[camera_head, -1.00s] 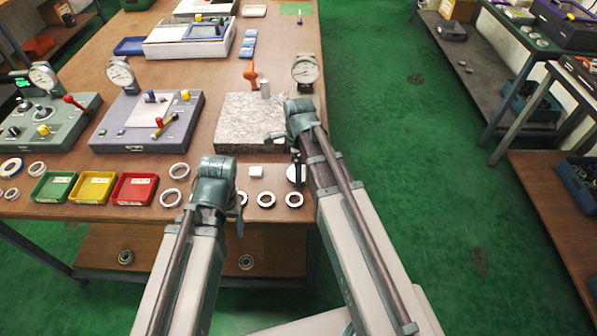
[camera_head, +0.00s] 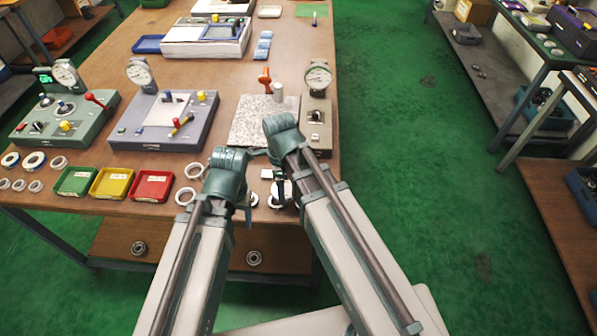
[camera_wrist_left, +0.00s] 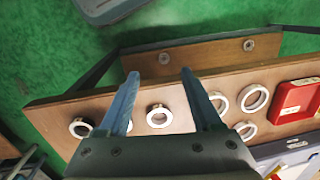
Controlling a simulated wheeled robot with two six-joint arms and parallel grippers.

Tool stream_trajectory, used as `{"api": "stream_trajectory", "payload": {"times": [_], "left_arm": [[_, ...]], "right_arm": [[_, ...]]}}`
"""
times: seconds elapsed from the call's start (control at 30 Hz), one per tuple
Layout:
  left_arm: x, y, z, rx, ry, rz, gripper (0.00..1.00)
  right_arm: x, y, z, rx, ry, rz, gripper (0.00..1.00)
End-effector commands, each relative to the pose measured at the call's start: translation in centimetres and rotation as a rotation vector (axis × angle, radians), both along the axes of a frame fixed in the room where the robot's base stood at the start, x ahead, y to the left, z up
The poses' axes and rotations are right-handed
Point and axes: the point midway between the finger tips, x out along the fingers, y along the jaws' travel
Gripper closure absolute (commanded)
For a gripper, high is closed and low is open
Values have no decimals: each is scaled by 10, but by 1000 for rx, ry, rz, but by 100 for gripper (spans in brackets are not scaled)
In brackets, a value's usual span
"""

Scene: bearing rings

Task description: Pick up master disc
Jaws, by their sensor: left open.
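I cannot tell for sure which piece is the master disc; nothing clearly reads as it. Several rings lie along the near table edge. A pale ring with a dark centre (camera_wrist_left: 160,115) shows between my left fingers in the left wrist view, beyond a gap. My left gripper (camera_wrist_left: 160,78) is open and empty, pointing down over that edge. In the head view my left gripper (camera_head: 246,202) is mostly hidden behind its wrist. My right arm's wrist (camera_head: 283,130) is above the table by the granite plate; its fingers are not clear there.
The granite plate (camera_head: 258,122) and a dial gauge stand (camera_head: 318,82) are behind. Two bearings, one here (camera_head: 254,258), lie on the lower shelf.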

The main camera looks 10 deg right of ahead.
Motion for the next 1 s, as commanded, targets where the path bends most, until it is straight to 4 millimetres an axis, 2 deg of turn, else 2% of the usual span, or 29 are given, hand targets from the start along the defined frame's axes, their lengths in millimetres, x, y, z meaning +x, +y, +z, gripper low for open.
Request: {"api": "stream_trajectory", "payload": {"times": [0.1, 0.37, 0.67, 0.77, 1.0], "left_arm": [[0, 0, 3, 0, 0, 0, 34], [0, 0, 5, 0, 0, 0, 34], [0, 0, 5, 0, 0, 0, 34], [0, 0, 5, 0, 0, 0, 50], [0, 0, 5, 0, 0, 0, 50]], "right_arm": [[-14, 19, 3, 0, 0, 3, 100], [-27, 40, 5, 0, 0, 0, 100], [-29, 44, 5, 0, 0, -1, 100], [-30, 44, 5, 0, 0, -1, 100], [-29, 44, 5, 0, 0, -1, 100]]}}
